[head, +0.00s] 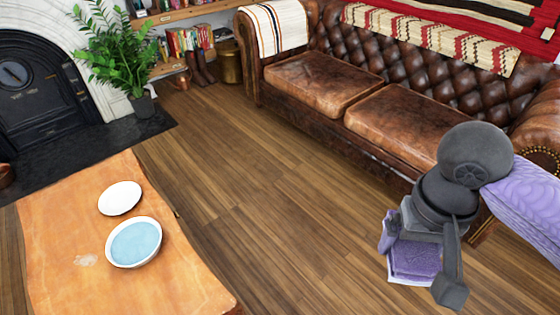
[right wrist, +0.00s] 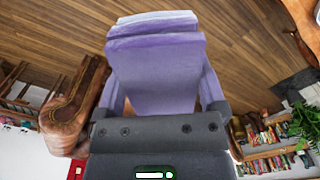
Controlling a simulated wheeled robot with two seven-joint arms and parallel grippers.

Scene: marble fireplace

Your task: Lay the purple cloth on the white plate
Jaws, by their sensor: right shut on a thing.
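The purple cloth (head: 414,262) is folded, with a pale edge low down, and hangs in my right gripper (head: 420,236) above the wooden floor, in front of the sofa. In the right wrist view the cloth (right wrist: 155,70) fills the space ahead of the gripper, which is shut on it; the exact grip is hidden. The white plate (head: 120,198) lies flat and empty on the wooden table at the left. The gripper is far to the right of the plate, with open floor between. My left gripper is not in view.
A white-rimmed dish with a blue inside (head: 134,243) stands on the table (head: 185,275) just in front of the plate. The mid floor is clear.

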